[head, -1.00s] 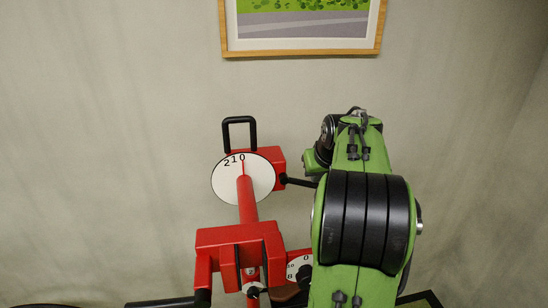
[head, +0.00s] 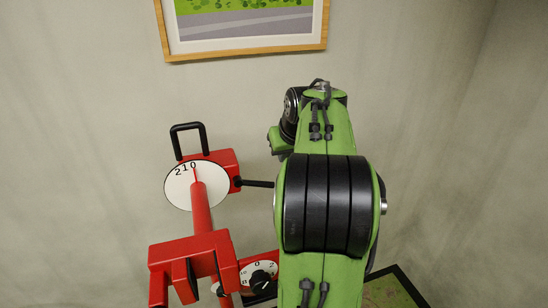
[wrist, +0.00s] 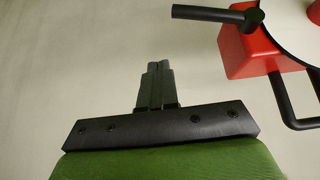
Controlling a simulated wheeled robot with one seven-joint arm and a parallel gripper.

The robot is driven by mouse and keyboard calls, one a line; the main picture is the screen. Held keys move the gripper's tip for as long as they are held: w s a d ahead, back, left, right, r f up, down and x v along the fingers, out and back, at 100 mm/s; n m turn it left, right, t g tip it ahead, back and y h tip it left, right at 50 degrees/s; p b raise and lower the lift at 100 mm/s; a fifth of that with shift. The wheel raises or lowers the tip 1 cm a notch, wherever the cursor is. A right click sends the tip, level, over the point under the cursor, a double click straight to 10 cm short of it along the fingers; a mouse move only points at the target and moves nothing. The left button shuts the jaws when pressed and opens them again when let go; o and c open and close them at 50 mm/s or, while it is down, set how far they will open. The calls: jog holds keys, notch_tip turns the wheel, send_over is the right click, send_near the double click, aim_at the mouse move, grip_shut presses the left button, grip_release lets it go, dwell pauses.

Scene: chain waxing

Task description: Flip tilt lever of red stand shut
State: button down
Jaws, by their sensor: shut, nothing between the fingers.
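The red stand (head: 225,165) is left of my arm in the head view. It has a white dial (head: 185,190) marked 2 1 0, a black loop handle (head: 188,138) on top and a black rod-like lever (head: 258,183) sticking out to the right. The lever's far end is hidden behind my arm. In the wrist view, the red block (wrist: 252,52), lever (wrist: 205,13) and loop handle (wrist: 284,105) are at upper right. My gripper (wrist: 158,66) is shut and empty, apart from the lever and to its left. The head view hides my gripper behind my arm.
A lower red bracket (head: 195,250) and a small white dial with a black knob (head: 260,276) are at the stand's lower part. A framed picture (head: 245,48) hangs on the plain wall behind.

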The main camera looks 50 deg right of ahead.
jog(key=s+p+v, duration=0.1)
jog(key=v, duration=0.6)
jog(key=shift+d+f, duration=0.2)
jog(key=shift+f, duration=0.1)
